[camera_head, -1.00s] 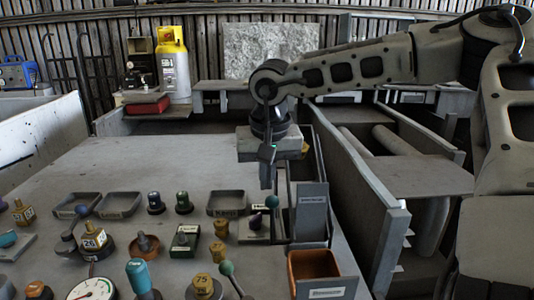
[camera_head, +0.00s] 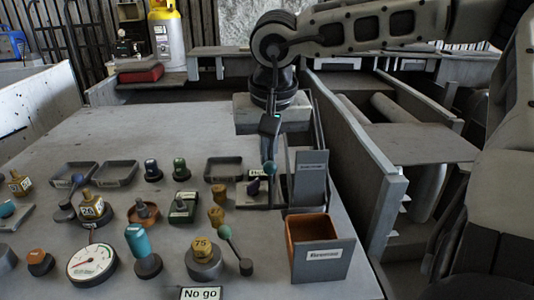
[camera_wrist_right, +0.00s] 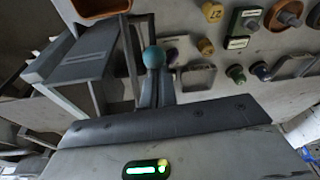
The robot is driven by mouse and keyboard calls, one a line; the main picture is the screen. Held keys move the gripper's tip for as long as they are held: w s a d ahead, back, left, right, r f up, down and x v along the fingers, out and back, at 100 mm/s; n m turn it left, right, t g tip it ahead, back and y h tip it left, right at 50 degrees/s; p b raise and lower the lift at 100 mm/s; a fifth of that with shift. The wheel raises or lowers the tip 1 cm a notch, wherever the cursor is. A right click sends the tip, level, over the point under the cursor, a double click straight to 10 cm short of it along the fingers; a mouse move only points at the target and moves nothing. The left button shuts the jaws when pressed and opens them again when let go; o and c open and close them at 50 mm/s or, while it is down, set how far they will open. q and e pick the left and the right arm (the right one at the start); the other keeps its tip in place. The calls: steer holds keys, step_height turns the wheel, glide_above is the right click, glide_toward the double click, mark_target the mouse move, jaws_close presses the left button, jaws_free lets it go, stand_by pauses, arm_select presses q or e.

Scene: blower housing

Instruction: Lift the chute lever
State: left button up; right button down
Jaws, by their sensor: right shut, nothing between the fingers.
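The chute lever is a thin arm with a teal ball knob (camera_head: 270,168), beside the grey chute panel (camera_head: 311,178). My right gripper (camera_head: 268,158) points down from above, its fingertips overlapping the top of the knob in the head view. In the right wrist view the teal knob (camera_wrist_right: 154,57) shows just beyond the fingertips of my gripper (camera_wrist_right: 156,76). The fingers are shut with nothing between them. I cannot tell whether they touch the knob. The lever's lower part is partly hidden. My left gripper is out of view.
An orange-brown bin (camera_head: 322,250) with a labelled front stands below the chute. A second teal-green ball lever (camera_head: 225,232), knobs and a gauge (camera_head: 92,265) crowd the panel to the left. A grey wall (camera_head: 350,150) runs along the right. The panel's back left is clear.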

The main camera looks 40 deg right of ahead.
steer(key=shift+s+a+f, duration=0.2)
steer(key=shift+s, duration=0.1)
steer(key=shift+r, duration=0.1)
steer(key=p+v, duration=0.1)
steer(key=v, duration=1.5)
steer(key=shift+w+d, duration=0.2)
